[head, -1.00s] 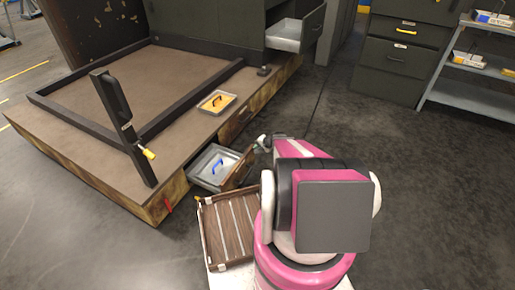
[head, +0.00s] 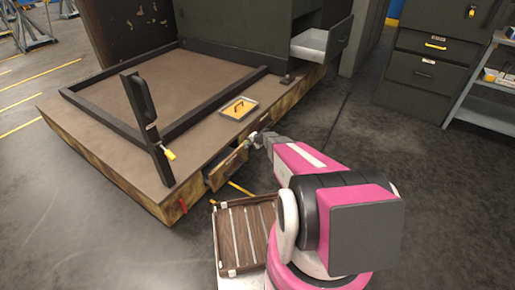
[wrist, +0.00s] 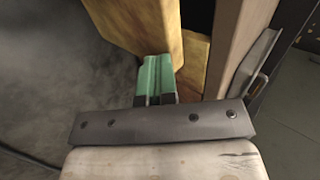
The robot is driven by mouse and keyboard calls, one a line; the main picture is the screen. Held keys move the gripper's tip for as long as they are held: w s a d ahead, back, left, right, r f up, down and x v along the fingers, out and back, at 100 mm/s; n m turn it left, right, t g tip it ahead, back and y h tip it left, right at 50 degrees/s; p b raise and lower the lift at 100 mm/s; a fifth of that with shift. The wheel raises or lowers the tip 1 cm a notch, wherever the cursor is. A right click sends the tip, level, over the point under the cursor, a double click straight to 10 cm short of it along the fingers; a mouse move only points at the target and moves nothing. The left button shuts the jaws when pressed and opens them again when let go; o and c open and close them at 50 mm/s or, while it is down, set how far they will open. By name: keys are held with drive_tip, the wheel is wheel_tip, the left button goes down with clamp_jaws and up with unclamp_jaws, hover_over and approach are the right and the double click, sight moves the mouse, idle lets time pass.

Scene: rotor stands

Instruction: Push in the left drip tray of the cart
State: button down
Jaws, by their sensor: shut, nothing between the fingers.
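The low cart (head: 110,125) has a brown deck and worn yellowish wooden sides. Its left drip tray (head: 228,170) is a wooden-fronted drawer low in the near side, with its front standing out a little from the cart. The inside of the tray is mostly hidden under the deck. My gripper (head: 253,139) is at the right end of the tray front. In the wrist view its green fingertips (wrist: 155,78) are together and empty, close against wooden panels (wrist: 140,28). I cannot tell whether they touch.
A grey drawer (head: 310,43) stands open at the back. A slatted brown tray (head: 243,236) is beside my arm. Cabinets (head: 430,65) and a shelf (head: 480,110) stand right. Floor between is clear.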

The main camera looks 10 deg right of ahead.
sight(245, 142)
drive_tip(key=shift+w+a, duration=1.15)
drive_tip(key=shift+s+d, duration=0.1)
